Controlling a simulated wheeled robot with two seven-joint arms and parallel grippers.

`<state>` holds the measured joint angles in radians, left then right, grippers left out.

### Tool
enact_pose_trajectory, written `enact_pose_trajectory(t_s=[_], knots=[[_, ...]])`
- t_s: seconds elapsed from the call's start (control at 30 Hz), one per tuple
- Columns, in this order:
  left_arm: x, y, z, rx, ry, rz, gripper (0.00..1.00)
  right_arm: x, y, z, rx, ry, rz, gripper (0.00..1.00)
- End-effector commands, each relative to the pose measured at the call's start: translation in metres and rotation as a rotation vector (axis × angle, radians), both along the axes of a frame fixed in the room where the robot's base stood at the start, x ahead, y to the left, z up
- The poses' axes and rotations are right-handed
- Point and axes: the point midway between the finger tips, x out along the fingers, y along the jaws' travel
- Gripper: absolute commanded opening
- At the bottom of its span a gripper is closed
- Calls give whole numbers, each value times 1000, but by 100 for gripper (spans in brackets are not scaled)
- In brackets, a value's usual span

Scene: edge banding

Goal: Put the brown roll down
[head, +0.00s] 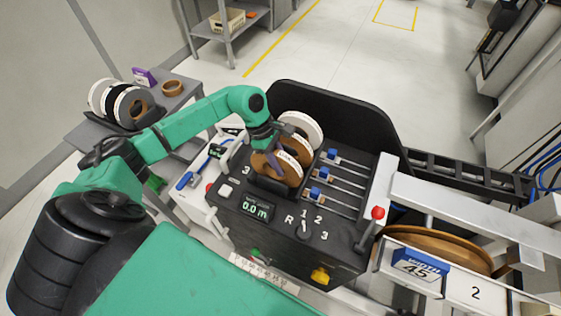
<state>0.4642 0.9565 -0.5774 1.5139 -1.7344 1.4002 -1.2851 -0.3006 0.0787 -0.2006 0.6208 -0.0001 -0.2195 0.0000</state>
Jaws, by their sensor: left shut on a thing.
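My left gripper (272,154) is over the black machine's roll holder and is shut on the near brown roll (289,174). This roll stands upright at the holder, beside the mark 3; whether it bears on the holder is hard to tell. Another brown roll (304,148) stands just behind it, and a white roll (303,122) stands behind that. The gripper and arm hide part of the rolls. My right gripper is not in view.
The machine (340,240) has blue-knobbed sliders (322,173), a red-knobbed lever (377,213) and a display reading 0.0 m. A grey side table (185,95) at left holds a rack of rolls (125,103), a loose brown ring (173,88) and a purple box (144,77).

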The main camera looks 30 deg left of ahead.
Motion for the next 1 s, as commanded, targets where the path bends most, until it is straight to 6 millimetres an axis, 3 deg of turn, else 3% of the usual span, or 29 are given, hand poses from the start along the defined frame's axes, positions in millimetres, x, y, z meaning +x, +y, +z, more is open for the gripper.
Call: enact_pose_trajectory(t_s=[0.27,0.3,0.33,0.37,0.63,0.77,0.87,1.0], knots=[[0,0,-7,0,-2,0,0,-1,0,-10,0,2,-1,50],[0,0,-6,0,0,0,46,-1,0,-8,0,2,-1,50],[0,0,-6,0,0,0,58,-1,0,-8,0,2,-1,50],[0,0,-6,0,0,0,61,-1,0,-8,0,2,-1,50],[0,0,-5,0,0,0,61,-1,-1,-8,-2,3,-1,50],[0,0,7,-1,0,1,61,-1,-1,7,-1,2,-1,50],[1,10,17,3,-7,1,61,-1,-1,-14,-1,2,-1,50],[1,25,54,2,-8,2,61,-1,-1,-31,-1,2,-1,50]])
